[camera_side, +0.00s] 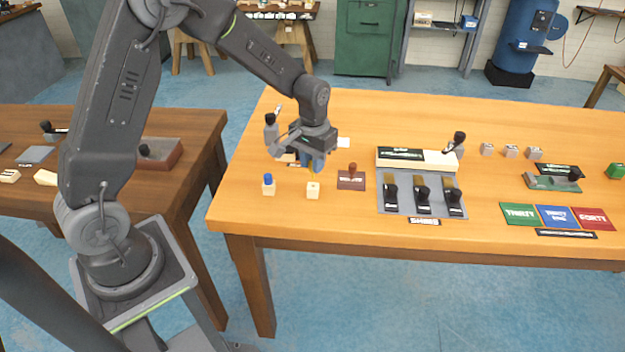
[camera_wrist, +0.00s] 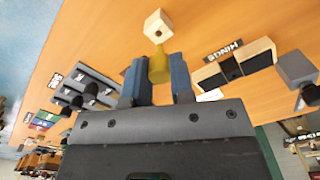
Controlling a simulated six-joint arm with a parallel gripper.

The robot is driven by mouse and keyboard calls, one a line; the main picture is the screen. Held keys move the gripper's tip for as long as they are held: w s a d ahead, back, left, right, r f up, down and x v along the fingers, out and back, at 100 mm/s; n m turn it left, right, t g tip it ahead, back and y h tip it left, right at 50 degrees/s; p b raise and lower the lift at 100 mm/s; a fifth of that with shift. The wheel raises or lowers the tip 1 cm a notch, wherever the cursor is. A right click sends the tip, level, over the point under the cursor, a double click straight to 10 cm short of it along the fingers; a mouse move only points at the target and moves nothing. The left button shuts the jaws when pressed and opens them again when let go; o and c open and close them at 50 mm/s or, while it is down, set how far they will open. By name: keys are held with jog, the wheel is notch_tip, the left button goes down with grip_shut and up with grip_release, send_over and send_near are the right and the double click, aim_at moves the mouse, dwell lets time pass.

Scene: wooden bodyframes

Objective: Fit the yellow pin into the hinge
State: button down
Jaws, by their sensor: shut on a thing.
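My gripper (camera_wrist: 158,82) has blue fingers closed on the yellow pin (camera_wrist: 159,66) in the wrist view. The pin's end points toward a small pale wooden block (camera_wrist: 158,24) with a dark hole. In the side view my gripper (camera_side: 313,165) hangs just above that block (camera_side: 313,191), with a bit of yellow (camera_side: 312,174) between them. I cannot tell whether the pin is clear of the block. The hinge, a pale wooden piece with dark recesses (camera_wrist: 250,57), lies to the right in the wrist view beside a dark label (camera_wrist: 222,50). In the side view my gripper mostly hides it.
A block with a blue pin (camera_side: 268,186) stands left of my gripper. A dark red plate with a knob (camera_side: 351,178) is close on the right. A grey board with black-handled tools (camera_side: 422,195) lies farther right. A grey upright fixture (camera_side: 271,135) stands behind left.

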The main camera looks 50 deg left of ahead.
jog(key=w+a+r, duration=0.2)
jog(key=w+a, duration=0.1)
jog(key=a, duration=0.4)
jog(key=w+a+r, duration=0.3)
jog(key=a, duration=0.3)
jog(key=shift+w+a, duration=0.3)
jog(key=shift+a, duration=0.05)
jog(key=shift+f, duration=0.1)
jog(key=shift+f, duration=2.85)
jog(key=shift+f, duration=2)
jog(key=c, duration=0.9)
grip_release()
jog(key=shift+r, duration=0.1)
notch_tip(320, 180, up, 14)
